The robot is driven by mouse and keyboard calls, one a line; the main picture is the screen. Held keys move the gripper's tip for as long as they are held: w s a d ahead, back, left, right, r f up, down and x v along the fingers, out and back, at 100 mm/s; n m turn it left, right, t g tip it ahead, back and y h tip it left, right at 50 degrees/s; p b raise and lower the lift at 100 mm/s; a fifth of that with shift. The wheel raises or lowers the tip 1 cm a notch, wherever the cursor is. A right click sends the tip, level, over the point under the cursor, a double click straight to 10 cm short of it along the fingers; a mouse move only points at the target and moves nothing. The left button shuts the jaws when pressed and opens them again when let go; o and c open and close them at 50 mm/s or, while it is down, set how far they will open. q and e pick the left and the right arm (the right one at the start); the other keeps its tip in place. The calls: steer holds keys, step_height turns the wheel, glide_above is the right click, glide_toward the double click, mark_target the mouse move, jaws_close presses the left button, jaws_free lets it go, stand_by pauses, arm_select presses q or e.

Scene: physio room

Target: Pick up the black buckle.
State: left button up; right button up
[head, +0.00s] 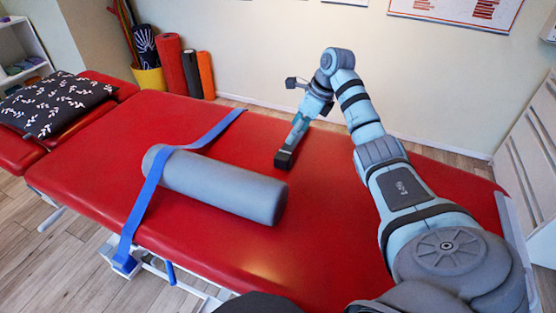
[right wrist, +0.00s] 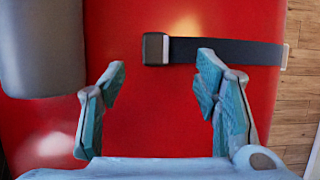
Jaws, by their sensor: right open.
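The black buckle (right wrist: 155,48) lies on the red couch in the right wrist view, at the left end of a dark strap (right wrist: 225,52) that runs right to the couch edge. In the head view the buckle (head: 284,159) is at the near end of that strap, right of the grey roll. My right gripper (right wrist: 162,72) is open and empty. In the right wrist view the buckle is beyond the fingertips, between them sideways; I cannot tell the height gap. In the head view the gripper (head: 311,115) is over the strap, partly hiding it. My left gripper is out of view.
The grey roll (head: 225,188) lies on the red couch (head: 115,185) left of the buckle, with a blue strap (head: 150,188) across it. A patterned pillow (head: 55,104) rests at the far left. The couch surface around the buckle is otherwise clear.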

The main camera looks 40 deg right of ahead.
mark_target(284, 155)
steer(key=x, duration=0.2)
steer(key=b+x, duration=0.1)
steer(key=x, duration=0.3)
steer(key=shift+s+d+f, duration=0.1)
steer(key=shift+s+d, duration=0.1)
steer(key=shift+s, duration=0.05)
steer(key=x, duration=0.1)
steer(key=b+x, duration=0.1)
steer(key=x, duration=0.1)
steer(key=b+x, duration=0.1)
steer(key=x, duration=0.1)
steer(key=shift+s+a+f, duration=0.15)
steer(key=shift+s+a, duration=0.1)
steer(key=shift+s, duration=0.1)
steer(key=shift+w+f, duration=0.15)
steer(key=shift+f, duration=0.05)
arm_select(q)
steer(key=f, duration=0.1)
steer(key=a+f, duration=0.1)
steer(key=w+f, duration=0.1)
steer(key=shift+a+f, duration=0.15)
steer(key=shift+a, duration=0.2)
arm_select(e)
steer(key=shift+c, duration=0.4)
steer(key=shift+r, duration=0.1)
steer(key=c, duration=1.2)
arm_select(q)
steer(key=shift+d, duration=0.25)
arm_select(e)
steer(key=shift+r, duration=0.1)
